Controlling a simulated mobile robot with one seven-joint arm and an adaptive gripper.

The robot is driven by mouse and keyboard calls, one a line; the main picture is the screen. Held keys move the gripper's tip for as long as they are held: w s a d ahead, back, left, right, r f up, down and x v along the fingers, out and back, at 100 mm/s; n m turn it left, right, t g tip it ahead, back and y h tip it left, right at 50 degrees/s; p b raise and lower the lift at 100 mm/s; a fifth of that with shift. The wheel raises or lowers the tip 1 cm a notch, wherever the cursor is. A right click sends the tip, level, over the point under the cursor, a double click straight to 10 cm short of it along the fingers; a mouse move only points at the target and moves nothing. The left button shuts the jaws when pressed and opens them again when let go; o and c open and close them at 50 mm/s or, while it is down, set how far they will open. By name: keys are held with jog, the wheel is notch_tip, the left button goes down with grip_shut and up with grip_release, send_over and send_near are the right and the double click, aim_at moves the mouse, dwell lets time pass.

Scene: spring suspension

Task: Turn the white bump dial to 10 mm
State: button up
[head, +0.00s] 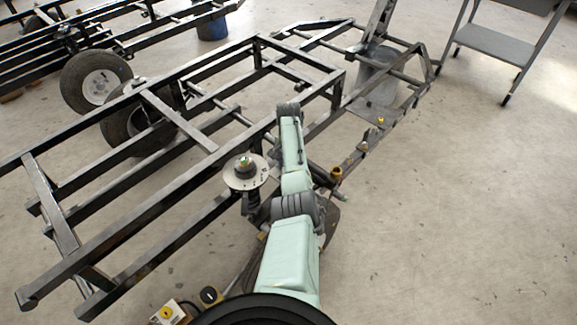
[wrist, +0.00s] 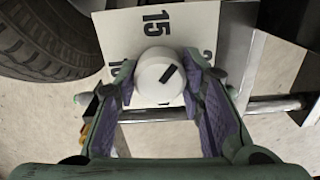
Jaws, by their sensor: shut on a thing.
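In the wrist view the white dial (wrist: 150,78) is a round white knob with a black bar mark slanting up to the right. It sits in front of a white scale plate (wrist: 112,30). The number 15 stands above the dial; the numbers at left and right are partly hidden. The mark's upper end points to the right of the 15. My gripper (wrist: 159,80) has its purple-padded fingers shut on the dial's left and right sides. In the head view my arm hides the dial and the gripper.
A dark tire (wrist: 45,40) is close at the left in the wrist view, and a metal bar (wrist: 275,105) runs below the dial. In the head view a black frame (head: 150,215) lies left of my arm, with a grey disc (head: 245,180) beside it.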

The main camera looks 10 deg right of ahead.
jog(key=n, duration=0.6)
jog(key=shift+a+f+n, duration=0.1)
jog(key=shift+n, duration=0.2)
jog(key=n, duration=1.2)
jog(key=shift+n, duration=0.3)
jog(key=n, duration=0.6)
jog(key=shift+s+b, duration=0.1)
jog(key=shift+b, duration=0.25)
jog(key=shift+n, duration=0.4)
jog(key=o, duration=1.1)
jog(key=shift+o, duration=0.2)
